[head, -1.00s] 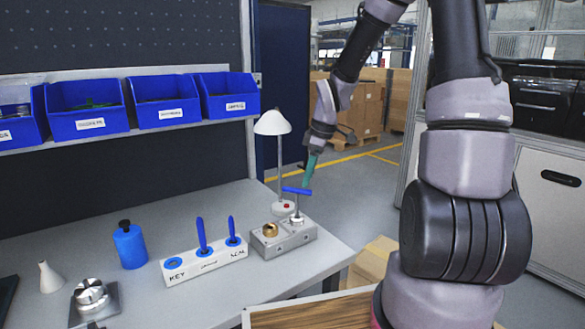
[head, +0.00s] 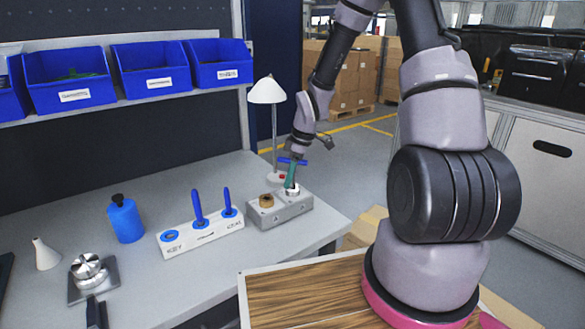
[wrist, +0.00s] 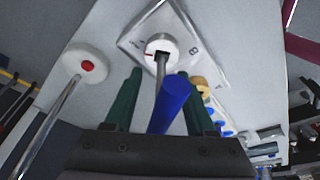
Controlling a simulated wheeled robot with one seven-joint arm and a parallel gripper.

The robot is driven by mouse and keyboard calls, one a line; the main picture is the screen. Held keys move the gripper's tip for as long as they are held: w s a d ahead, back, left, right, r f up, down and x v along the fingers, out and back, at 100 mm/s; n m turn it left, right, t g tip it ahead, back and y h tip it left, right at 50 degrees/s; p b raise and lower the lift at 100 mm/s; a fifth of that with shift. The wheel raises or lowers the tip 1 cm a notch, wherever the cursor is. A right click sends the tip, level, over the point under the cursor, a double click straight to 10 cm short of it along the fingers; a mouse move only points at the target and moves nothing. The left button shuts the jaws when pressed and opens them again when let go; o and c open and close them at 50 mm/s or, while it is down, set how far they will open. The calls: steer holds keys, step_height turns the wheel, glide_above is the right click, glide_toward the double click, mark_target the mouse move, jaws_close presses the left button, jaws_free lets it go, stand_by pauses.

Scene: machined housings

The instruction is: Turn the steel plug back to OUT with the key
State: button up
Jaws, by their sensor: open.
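The key has a blue cross handle (head: 299,161) and a thin steel shaft. It stands in the steel plug (head: 293,190) on the right of the grey housing (head: 281,208). My gripper (head: 291,174) is at the key and partly covers it. In the wrist view the green fingers of my gripper (wrist: 162,88) are apart, one on each side of the blue handle (wrist: 171,101). Contact cannot be told. The shaft runs into a dark slot in the steel plug (wrist: 161,43). A small red mark shows on the plug's left; the letters around it are hard to read.
A brass plug (head: 266,200) sits on the housing's left. A white rack (head: 200,240) with blue-handled tools stands left of it. A lamp (head: 267,92) with a round base is close behind the housing. A blue bottle (head: 126,221) stands farther left.

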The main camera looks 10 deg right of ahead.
steer(key=shift+f, duration=0.1)
jaws_close()
steer(key=shift+n+g, duration=0.3)
steer(key=shift+n, duration=1.2)
steer(key=shift+n+g, duration=0.4)
steer(key=shift+n, duration=1)
